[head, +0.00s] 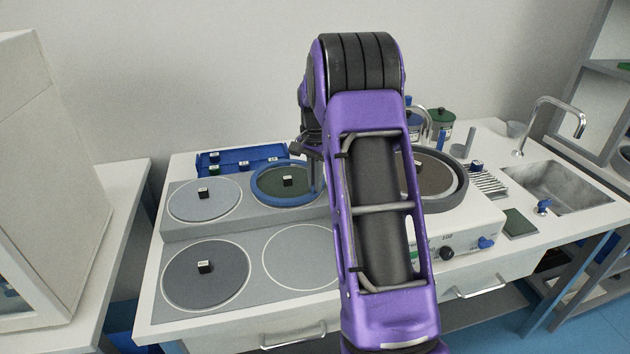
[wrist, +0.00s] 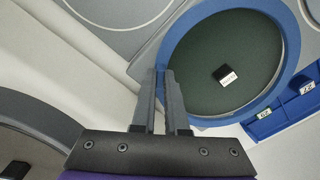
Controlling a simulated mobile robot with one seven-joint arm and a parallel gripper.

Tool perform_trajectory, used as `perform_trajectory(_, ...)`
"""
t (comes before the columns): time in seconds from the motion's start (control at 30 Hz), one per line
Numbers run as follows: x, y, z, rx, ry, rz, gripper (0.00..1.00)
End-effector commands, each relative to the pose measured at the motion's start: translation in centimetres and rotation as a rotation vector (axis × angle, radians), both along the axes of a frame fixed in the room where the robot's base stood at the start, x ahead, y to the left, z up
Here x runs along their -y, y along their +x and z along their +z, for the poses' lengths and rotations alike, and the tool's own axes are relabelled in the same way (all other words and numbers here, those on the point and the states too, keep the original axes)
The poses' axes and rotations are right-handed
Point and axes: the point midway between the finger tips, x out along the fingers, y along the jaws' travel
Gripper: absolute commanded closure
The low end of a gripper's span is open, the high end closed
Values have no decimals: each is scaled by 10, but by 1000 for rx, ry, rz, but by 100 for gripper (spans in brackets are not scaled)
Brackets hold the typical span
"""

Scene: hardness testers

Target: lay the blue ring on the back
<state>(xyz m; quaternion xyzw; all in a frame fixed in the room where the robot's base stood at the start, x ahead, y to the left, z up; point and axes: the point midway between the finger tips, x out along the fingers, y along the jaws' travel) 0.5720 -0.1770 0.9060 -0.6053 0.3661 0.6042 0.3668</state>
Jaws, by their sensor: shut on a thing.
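The blue ring (head: 285,203) is around a dark green disc (head: 303,184) on the raised back step, beside the light grey back-left disc. In the wrist view the ring (wrist: 293,45) surrounds the green disc (wrist: 215,45), which bears a small black block with a white label. My gripper (head: 314,178) is at the ring's right side, partly behind my arm. In the wrist view its fingers (wrist: 163,95) are closed on the ring's wall. Whether the ring rests fully on the surface I cannot tell.
A dark disc (head: 182,275) and an empty outlined circle (head: 292,256) lie on the front level. A blue tray (head: 240,153) stands behind the step. A machine with a grey-rimmed wheel (head: 462,185) stands right of my arm, with a sink (head: 565,187) beyond.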

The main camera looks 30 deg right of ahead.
Motion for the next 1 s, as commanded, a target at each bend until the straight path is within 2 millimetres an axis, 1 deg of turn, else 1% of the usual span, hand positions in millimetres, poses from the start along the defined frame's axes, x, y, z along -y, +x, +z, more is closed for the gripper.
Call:
perform_trajectory(0.57,-1,0,-11,0,0,0,100)
perform_trajectory(0.87,-1,0,-11,0,0,0,100)
perform_trajectory(0.9,-1,0,-11,0,0,0,82)
perform_trajectory(0.97,-1,0,-11,0,0,0,71)
perform_trajectory(1.0,-1,0,-11,0,0,0,64)
